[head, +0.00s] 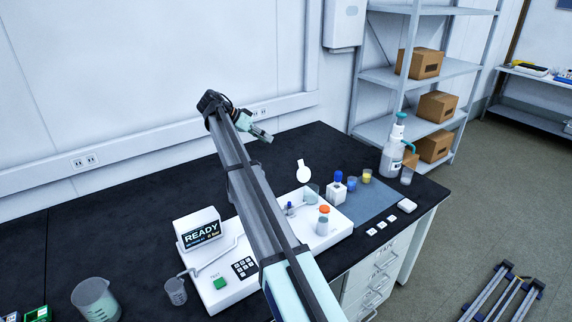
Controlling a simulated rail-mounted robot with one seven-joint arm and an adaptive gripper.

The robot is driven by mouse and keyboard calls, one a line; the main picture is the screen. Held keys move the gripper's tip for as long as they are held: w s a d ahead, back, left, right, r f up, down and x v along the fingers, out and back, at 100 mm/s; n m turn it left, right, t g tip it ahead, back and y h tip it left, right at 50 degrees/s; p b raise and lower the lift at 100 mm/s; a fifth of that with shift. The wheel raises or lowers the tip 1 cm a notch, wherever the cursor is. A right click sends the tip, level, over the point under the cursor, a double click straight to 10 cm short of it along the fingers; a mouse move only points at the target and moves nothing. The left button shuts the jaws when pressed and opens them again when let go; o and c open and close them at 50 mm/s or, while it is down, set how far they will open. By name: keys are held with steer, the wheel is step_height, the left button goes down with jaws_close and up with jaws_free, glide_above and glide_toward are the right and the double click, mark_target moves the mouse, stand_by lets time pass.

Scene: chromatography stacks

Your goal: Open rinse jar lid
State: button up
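A clear glass jar (312,193) stands at the back right of the white instrument, behind my arm. A white round disc with a narrow neck (303,171) stands upright right beside it; it looks like a hinged lid standing raised, but I cannot tell for sure that it is joined to the jar. My gripper (262,134) is in the air above the back of the bench, up and left of the jar, apart from it and pointing right and down. It seems empty, but its fingers are too small to tell open from shut. My arm hides part of the instrument.
The white instrument (236,291) has a READY display (202,234), a keypad and a green button. Orange-capped and blue-capped containers (336,190) stand near the jar. A pump bottle (392,155) and beakers are at right. A larger beaker (96,300) is front left. The black bench behind is clear.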

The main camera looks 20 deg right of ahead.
steer(key=p, duration=0.4)
glide_toward(301, 160)
steer(key=shift+n, duration=0.4)
steer(key=x, duration=1)
steer(key=shift+w, duration=0.15)
jaws_close()
